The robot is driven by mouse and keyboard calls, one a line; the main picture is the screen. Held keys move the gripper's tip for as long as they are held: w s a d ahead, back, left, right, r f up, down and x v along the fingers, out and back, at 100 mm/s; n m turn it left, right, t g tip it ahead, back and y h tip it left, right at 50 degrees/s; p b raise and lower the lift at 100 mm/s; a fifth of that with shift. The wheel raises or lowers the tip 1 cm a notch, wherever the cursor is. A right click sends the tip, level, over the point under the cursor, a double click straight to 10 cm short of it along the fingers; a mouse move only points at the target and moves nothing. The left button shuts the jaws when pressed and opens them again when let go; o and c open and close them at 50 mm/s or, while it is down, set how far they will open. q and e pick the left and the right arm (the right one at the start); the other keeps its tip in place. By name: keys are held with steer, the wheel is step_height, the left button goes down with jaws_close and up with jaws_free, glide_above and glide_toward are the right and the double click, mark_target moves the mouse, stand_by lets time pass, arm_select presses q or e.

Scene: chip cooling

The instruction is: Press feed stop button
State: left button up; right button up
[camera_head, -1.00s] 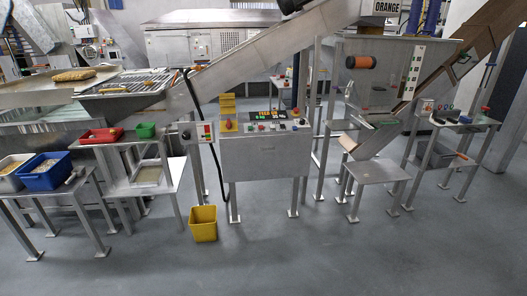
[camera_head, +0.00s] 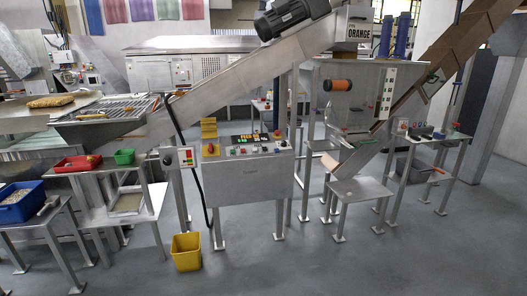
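A grey metal control console (camera_head: 250,183) stands near the middle of the view on legs. Its sloped top carries a row of small coloured buttons (camera_head: 256,149) and a lit display (camera_head: 263,137). A red knob (camera_head: 210,148) sits on a yellow base at the console's left end. A small switch box (camera_head: 186,157) with coloured buttons is on a post left of the console. The labels are too small to read, so I cannot tell which button is feed stop. Neither of my grippers is in view.
An inclined conveyor (camera_head: 225,82) passes above and behind the console. A yellow bin (camera_head: 186,252) stands on the floor at its front left. A metal table (camera_head: 358,189) stands to its right. The floor (camera_head: 300,265) in front is clear.

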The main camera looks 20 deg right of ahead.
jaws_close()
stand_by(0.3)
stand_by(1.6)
